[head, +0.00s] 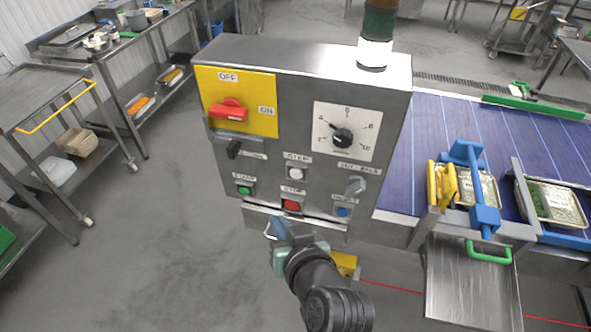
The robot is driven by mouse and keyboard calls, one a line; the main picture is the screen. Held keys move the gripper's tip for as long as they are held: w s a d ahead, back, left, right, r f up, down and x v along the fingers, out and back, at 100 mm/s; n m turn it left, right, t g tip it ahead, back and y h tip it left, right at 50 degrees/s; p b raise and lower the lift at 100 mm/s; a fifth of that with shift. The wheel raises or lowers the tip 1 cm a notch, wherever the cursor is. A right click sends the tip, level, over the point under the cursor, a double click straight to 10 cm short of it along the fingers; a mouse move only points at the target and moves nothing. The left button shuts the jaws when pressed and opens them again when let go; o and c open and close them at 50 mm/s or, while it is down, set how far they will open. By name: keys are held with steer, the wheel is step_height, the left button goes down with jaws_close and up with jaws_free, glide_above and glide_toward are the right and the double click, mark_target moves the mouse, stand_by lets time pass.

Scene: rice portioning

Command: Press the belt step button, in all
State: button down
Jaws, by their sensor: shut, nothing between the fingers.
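The grey control box (384,103) stands in the middle of the head view. The step button (296,173) is a round white button in the middle of its front panel, under a label that appears to read STEP. A red button (291,206) sits just below it, a green button (244,190) to the lower left and a blue button (343,211) to the lower right. My gripper (276,229) is shut and empty, near the panel's lower edge. It is below the red button and apart from the step button, which is unobstructed. Whether it touches the box's lower edge is unclear.
The panel also carries a red switch (229,110) on a yellow plate, a black dial (342,138), a black lever and a grey knob. A blue belt (436,130) with filled trays lies to the right. Steel tables stand at left; the floor between is clear.

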mark_target(297, 173)
steer(key=w+d+b, duration=0.2)
steer(key=w, duration=0.6)
steer(key=shift+w+d, duration=0.2)
steer(key=shift+d, duration=0.15)
steer(key=shift+b, duration=0.3)
stand_by(1.6)
steer(key=shift+w+d, duration=0.15)
steer(key=shift+w, duration=0.25)
